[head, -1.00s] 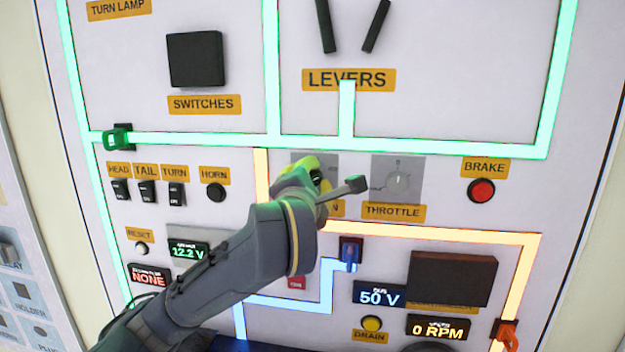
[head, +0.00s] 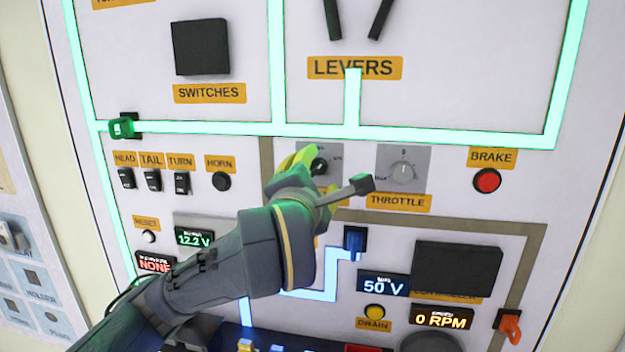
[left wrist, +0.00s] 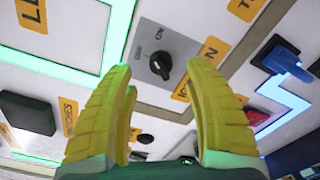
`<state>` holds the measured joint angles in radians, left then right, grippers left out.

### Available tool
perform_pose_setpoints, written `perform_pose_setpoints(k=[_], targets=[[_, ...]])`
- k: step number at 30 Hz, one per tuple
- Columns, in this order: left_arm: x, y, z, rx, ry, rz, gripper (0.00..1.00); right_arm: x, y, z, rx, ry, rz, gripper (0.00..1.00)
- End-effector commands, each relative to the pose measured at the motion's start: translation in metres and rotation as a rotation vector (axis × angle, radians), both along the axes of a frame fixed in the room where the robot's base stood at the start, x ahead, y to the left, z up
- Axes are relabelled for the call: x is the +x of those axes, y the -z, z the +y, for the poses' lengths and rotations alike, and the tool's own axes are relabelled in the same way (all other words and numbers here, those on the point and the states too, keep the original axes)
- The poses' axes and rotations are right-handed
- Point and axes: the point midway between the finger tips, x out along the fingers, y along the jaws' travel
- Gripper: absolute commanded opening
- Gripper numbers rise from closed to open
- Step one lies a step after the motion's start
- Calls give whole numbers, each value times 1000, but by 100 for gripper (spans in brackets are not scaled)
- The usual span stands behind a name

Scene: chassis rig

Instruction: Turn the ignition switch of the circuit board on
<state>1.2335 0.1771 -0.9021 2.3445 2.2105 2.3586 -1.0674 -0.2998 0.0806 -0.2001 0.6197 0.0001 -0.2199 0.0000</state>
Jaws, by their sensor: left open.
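The ignition switch is a black round knob (head: 320,167) on a grey plate with OFF and ON marks. It also shows in the left wrist view (left wrist: 160,66), ahead of and between my fingertips. I cannot tell for sure which mark the knob points to. My left gripper (head: 303,166) has yellow fingers and is open at the switch, with its fingers spread on either side of the knob in the wrist view. The fingers partly hide the plate in the head view, and the wrist covers most of the ignition label. My right gripper is not in view.
The throttle dial (head: 403,170) sits just right of my gripper, with the red brake button (head: 487,181) farther right. The horn button (head: 221,182) and small toggles are left. A blue breaker handle (head: 354,242) lies below. The grey line (head: 440,223) is unlit; green lines glow.

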Motion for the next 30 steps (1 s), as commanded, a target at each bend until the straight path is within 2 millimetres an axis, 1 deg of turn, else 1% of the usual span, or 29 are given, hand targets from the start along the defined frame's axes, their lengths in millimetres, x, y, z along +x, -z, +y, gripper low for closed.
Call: perform_pose_setpoints(k=[1, 3, 10, 16, 26, 28, 30], targets=[[-6, -1, 1, -1, 3, -4, 52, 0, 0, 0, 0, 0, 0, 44], [-11, -1, 2, -1, -1, -3, 52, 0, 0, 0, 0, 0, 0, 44], [-24, -1, 5, 0, -1, -3, 52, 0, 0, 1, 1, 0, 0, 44], [-29, 0, 5, 0, 0, -1, 52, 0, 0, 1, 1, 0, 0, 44], [-29, 0, 5, -1, 1, 1, 53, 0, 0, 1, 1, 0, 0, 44], [-30, 1, 2, -3, 8, 3, 53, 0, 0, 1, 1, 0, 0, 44], [-34, 2, -6, -7, 24, 7, 53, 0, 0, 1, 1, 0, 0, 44]])
